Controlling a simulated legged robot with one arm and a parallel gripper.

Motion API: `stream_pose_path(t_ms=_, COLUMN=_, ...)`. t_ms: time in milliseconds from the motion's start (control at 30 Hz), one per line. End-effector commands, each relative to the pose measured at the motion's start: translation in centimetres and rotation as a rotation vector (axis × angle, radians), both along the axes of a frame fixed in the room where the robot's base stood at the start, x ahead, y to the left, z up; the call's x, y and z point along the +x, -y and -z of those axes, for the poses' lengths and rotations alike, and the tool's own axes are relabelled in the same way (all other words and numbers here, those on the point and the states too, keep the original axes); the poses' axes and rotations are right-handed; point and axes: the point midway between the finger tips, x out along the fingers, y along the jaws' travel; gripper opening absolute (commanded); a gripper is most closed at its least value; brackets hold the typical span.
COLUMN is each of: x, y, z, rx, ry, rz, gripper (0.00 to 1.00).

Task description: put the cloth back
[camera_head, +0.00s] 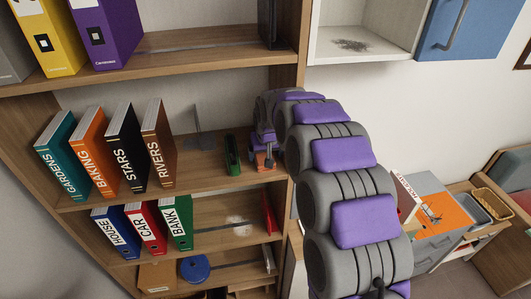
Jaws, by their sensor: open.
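I cannot make out the cloth for sure. A flat orange patch (440,212) lies on a grey surface at the right, but I cannot tell whether it is cloth. My gripper (263,162) is at the far end of my purple and grey arm, open, at the right end of the middle shelf (215,172). Small orange and blue-grey parts show there; I cannot tell whether all belong to the gripper. A dark green upright holder (232,155) stands just left of it. My arm hides part of the shelf's right side.
Several books, with STARS (122,148) among them, stand left on the middle shelf. Binders, including BANK (175,224), stand below. A red bookend (268,213), blue disc (195,268) and open white cabinet (360,38) also show. Dark smudges mark the cabinet floor.

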Motion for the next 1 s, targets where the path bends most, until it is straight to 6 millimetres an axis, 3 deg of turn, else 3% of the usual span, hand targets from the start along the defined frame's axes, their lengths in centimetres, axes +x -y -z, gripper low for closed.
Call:
stream_pose_path(t_ms=367, x=-0.5, y=0.4, z=-1.5, rx=0.003, ry=0.0, rz=0.0, gripper=0.88)
stream_pose_path(t_ms=800, x=-3.5, y=1.0, z=-9.2, rx=0.003, ry=0.005, rz=0.001, gripper=0.88)
stream_pose_path(t_ms=1000, x=-4.2, y=1.2, z=-11.0, rx=0.002, ry=0.003, rz=0.0, gripper=0.88)
